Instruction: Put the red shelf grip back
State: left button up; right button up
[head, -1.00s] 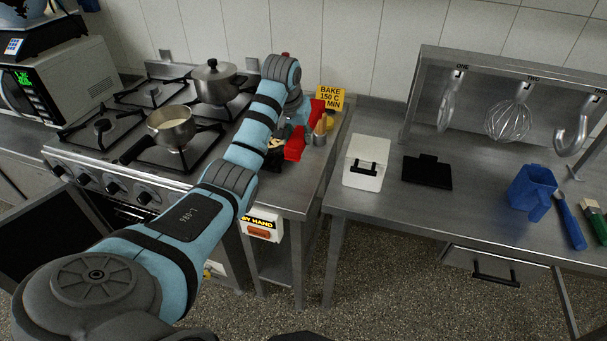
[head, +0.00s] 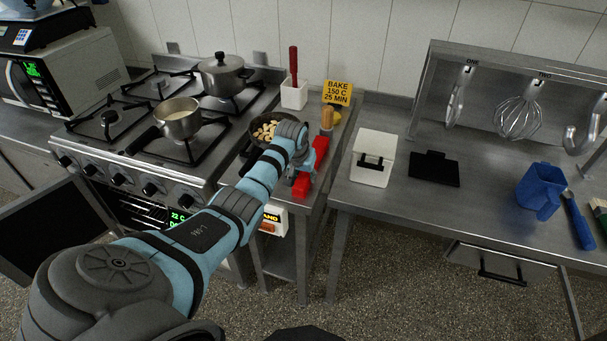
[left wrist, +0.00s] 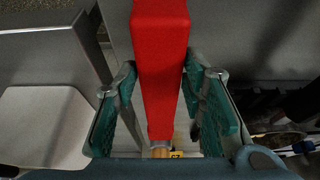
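The red shelf grip (head: 319,152) is a long red bar, over the narrow steel counter between stove and worktop in the head view. My left gripper (head: 304,165) is at it, its fingers mostly hidden there by the arm. In the left wrist view the red bar (left wrist: 160,70) runs between the two green-padded fingers of my left gripper (left wrist: 160,75). The fingertips lie close along both sides and it appears held; exact contact is hard to see. My right gripper is not in view.
A white pot (head: 294,95) with a red handle stands at the counter's back, near a yellow bake sign (head: 338,92). A pan of pale pieces (head: 262,130) is left of the gripper. A white box (head: 372,160) and black plate (head: 434,168) sit on the right worktop.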

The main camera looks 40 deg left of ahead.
pick_arm(q)
jog(key=shift+o, duration=1.3)
